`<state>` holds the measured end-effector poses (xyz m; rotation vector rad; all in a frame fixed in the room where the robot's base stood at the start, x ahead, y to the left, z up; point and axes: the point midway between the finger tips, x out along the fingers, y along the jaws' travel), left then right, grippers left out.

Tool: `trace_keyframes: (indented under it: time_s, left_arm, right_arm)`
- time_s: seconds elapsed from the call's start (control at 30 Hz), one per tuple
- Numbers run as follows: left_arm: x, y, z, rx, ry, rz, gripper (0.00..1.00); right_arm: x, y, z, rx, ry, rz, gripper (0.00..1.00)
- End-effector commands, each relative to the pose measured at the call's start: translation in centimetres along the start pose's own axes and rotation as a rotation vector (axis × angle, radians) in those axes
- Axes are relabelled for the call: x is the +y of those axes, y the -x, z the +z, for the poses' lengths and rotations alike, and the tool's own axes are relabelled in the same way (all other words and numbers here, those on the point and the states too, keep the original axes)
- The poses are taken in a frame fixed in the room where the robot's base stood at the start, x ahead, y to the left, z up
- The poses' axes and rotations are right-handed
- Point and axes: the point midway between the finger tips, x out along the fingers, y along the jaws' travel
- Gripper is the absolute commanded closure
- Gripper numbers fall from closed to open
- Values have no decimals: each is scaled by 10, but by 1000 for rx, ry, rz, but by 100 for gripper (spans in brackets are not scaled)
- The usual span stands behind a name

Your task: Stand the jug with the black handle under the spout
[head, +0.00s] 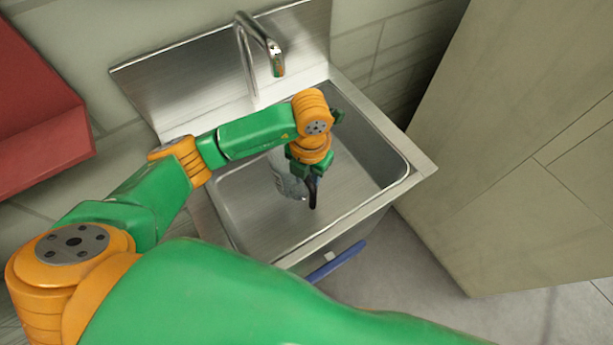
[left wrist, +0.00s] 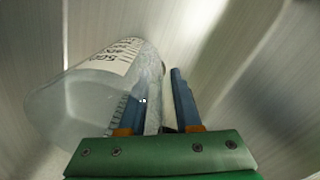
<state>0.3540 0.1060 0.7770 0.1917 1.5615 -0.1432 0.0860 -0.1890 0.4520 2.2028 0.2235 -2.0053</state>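The clear jug (head: 287,182) is in the sink basin, partly hidden by my left arm; its black handle (head: 312,193) shows just below my left gripper (head: 309,172). In the left wrist view the jug (left wrist: 95,95) lies across the left side, with printed volume marks. The blue fingers of my left gripper (left wrist: 160,95) are apart, close against the jug's side. A small dark patch shows between them near their base; I cannot tell whether they clamp the handle. The spout (head: 277,62) of the steel tap is above the back of the sink, behind the jug. My right gripper is out of view.
The steel sink (head: 424,168) has raised basin walls and a tall backsplash (head: 180,85). The basin's right part is free. A red box-like unit (head: 40,120) is at the left, a tall beige cabinet (head: 530,130) at the right. A blue bar (head: 337,262) is at the sink's front.

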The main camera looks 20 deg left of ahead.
Motion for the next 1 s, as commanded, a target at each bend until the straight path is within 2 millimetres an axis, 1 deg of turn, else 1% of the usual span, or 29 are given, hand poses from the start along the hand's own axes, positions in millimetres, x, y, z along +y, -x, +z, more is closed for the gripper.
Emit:
trace_keyframes:
  time_s: [0.27,0.37,0.47,0.57,0.7,0.8,0.9,1.0]
  left_arm:
    - [0,1,0,0,0,0,67]
    - [0,8,0,-1,0,0,67]
    - [0,26,0,-2,0,0,67]
    - [1,52,0,-2,-1,1,67]
    - [1,96,0,-1,0,1,67]
    - [0,119,0,-2,-1,1,67]
    - [0,127,0,-1,0,0,67]
    - [0,124,0,0,0,0,67]
  right_arm:
    - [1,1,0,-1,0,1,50]
    - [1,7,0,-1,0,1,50]
    - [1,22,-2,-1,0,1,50]
    - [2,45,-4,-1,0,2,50]
    - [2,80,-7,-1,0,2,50]
    - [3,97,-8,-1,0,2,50]
    - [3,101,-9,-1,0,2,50]
    - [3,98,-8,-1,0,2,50]
